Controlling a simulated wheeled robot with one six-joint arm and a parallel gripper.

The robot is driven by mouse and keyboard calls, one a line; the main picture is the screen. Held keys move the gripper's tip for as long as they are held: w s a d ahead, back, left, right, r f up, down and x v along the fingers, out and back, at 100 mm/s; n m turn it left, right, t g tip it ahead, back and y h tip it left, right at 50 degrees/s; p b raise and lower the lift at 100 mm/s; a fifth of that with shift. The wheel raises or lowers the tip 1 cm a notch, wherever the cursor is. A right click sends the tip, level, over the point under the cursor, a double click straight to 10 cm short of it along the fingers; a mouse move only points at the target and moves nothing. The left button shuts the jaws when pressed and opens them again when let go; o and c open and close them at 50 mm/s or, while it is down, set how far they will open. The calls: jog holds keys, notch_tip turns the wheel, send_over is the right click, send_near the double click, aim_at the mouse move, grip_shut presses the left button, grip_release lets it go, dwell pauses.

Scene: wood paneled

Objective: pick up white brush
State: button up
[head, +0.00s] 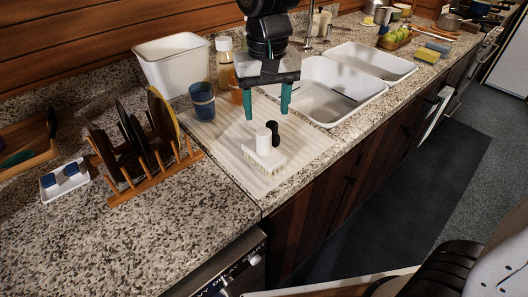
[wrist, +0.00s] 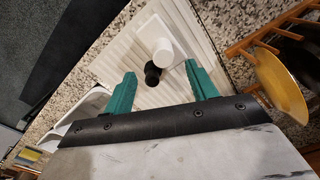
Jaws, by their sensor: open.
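The white brush (head: 266,159) lies on the ribbed pale drainboard, its block low with bristles along the lower edge. A white upright cylinder (head: 263,141) stands at the block, apparently its handle; it shows in the wrist view (wrist: 163,48). A black cylinder (head: 273,131) is close behind it; whether they touch is unclear. In the wrist view the black cylinder (wrist: 152,73) is nearer my gripper. My gripper (head: 267,112) is open and empty, above and slightly behind the brush, fingers pointing down. In the wrist view both green fingers (wrist: 160,69) flank the black cylinder's picture position.
A blue cup (head: 202,100) and amber bottle (head: 225,66) stand left of my gripper. A wooden rack (head: 150,180) with plates is at left. A white sink (head: 340,105) lies right. The counter's front edge is close to the brush.

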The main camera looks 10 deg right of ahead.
aim_at(264, 132)
jog(key=shift+a+f, duration=0.25)
jog(key=shift+f, duration=0.2)
jog(key=f, duration=0.7)
jog(key=shift+w, duration=0.2)
jog(key=shift+c, duration=0.4)
grip_shut()
